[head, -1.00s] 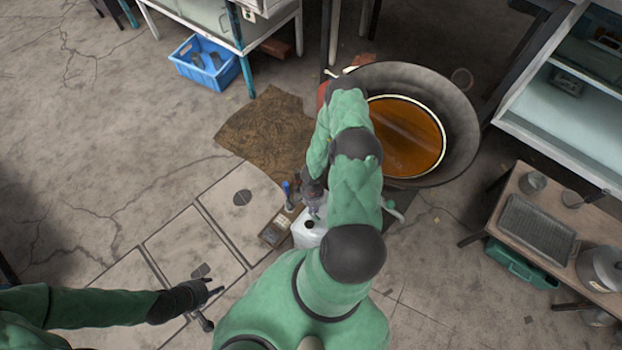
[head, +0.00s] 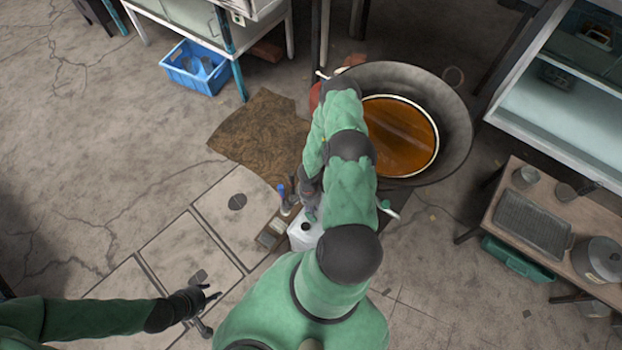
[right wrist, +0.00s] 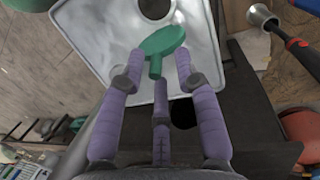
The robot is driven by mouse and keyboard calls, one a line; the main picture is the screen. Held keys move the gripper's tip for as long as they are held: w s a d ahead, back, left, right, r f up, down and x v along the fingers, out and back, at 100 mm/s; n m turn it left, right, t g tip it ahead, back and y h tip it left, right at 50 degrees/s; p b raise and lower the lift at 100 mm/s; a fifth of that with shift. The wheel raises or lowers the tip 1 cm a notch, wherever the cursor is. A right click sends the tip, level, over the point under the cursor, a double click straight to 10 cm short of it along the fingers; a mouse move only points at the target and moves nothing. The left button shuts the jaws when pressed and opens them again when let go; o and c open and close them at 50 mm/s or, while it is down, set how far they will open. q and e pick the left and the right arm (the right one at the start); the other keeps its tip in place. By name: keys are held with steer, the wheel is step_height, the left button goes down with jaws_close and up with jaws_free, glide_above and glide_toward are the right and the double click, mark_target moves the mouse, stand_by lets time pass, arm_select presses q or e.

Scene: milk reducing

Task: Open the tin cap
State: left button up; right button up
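In the right wrist view the tin's silver top (right wrist: 95,28) shows a round dark opening (right wrist: 156,8), uncovered. A green cap (right wrist: 163,41) with a short stem is between the purple fingers of my right gripper (right wrist: 160,66), over the tin's top. The fingers are closed in around it. In the head view the right gripper (head: 311,205) is mostly hidden at the tin. My left gripper (head: 210,306) is open and empty, away from the tin.
A large dark wok (head: 455,130) with orange liquid stands behind the tin. Tools and a small box (head: 268,239) are just left of it. A wooden table (head: 478,222) with a tray and pot is at right. A blue crate (head: 197,68) is far left. Floor at left is clear.

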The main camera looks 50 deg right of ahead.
steer(key=shift+s+a, duration=0.1)
steer(key=shift+a, duration=0.1)
step_height(320, 180, up, 12)
steer(key=w+d, duration=0.1)
steer(key=w, duration=0.1)
steer(key=shift+d, duration=0.35)
steer(key=shift+f, duration=0.15)
stand_by(0.4)
steer(key=a+r+n+y, duration=0.1)
steer(key=a+n, duration=0.3)
steer(key=a, duration=0.5)
steer(key=a+r+n+t, duration=0.1)
steer(key=a+r+n, duration=0.2)
steer(key=a, duration=0.6)
steer(key=a+r+n+t+y, duration=0.1)
steer(key=a+r+n, duration=0.2)
steer(key=a+n, duration=0.3)
steer(key=a, duration=0.4)
steer(key=shift+y, duration=0.3)
steer(key=shift+s+d, duration=0.15)
steer(key=shift+s, duration=0.05)
